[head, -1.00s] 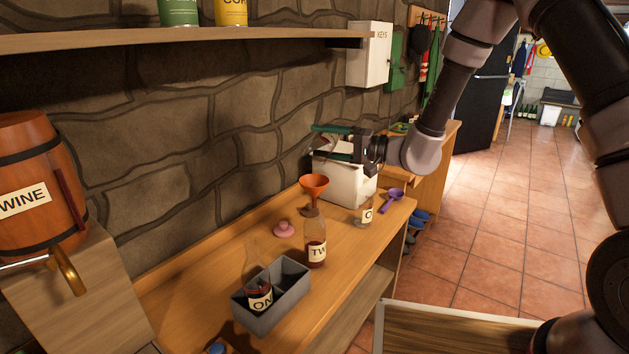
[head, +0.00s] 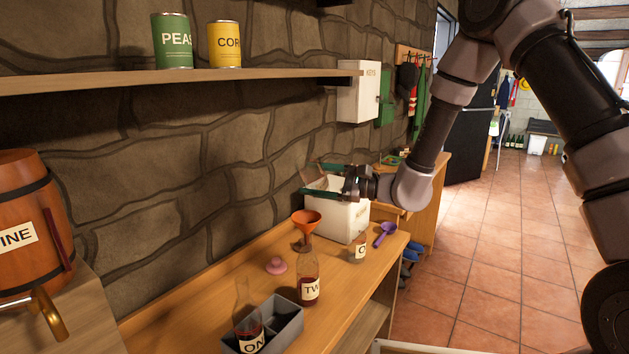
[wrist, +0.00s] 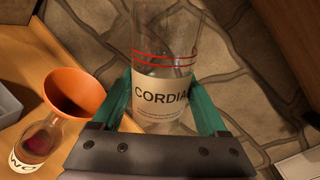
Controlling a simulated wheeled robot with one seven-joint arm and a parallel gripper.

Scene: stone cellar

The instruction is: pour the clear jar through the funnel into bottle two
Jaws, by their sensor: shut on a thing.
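My gripper (head: 318,180) is shut on a clear jar with a "CORDIAL" label and red rings; the wrist view shows the jar (wrist: 165,60) between its green fingers (wrist: 165,105). Its contents cannot be made out. The orange funnel (head: 306,219) stands at the mouth of bottle two (head: 309,288); how far its spout sits in the neck is unclear. Bottle two holds dark red liquid low down. In the wrist view the funnel (wrist: 75,92) and bottle two (wrist: 38,142) are left of the jar, apart from it.
Bottle one (head: 247,330) stands in a grey caddy (head: 290,325). A pink stopper (head: 276,265), a labelled glass jar (head: 358,248), a purple scoop (head: 384,234) and a white box (head: 345,220) are on the bench. A wine barrel (head: 30,230) is left; a shelf (head: 180,80) hangs above.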

